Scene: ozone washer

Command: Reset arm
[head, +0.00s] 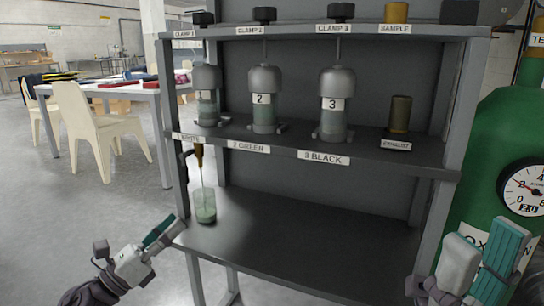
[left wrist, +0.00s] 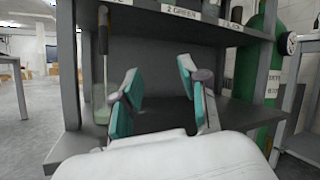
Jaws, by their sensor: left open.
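My left gripper (head: 160,240) is at the lower left in the head view, just off the left front corner of the rack's lower shelf. It is open and empty; in the left wrist view its two teal-padded fingers (left wrist: 160,100) stand apart, facing the rack. My right gripper (head: 484,265) is at the lower right, in front of the green tank. Its grey and teal finger parts overlap in the picture, so I cannot tell whether it is open, and I see nothing held.
A grey rack (head: 300,240) holds several bottles, including bottles 2 (head: 264,100) and 3 (head: 335,103). A glass with green liquid (head: 205,207) stands on its lower shelf. A green oxygen tank (head: 490,140) is right. A chair (head: 85,125) and free floor are left.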

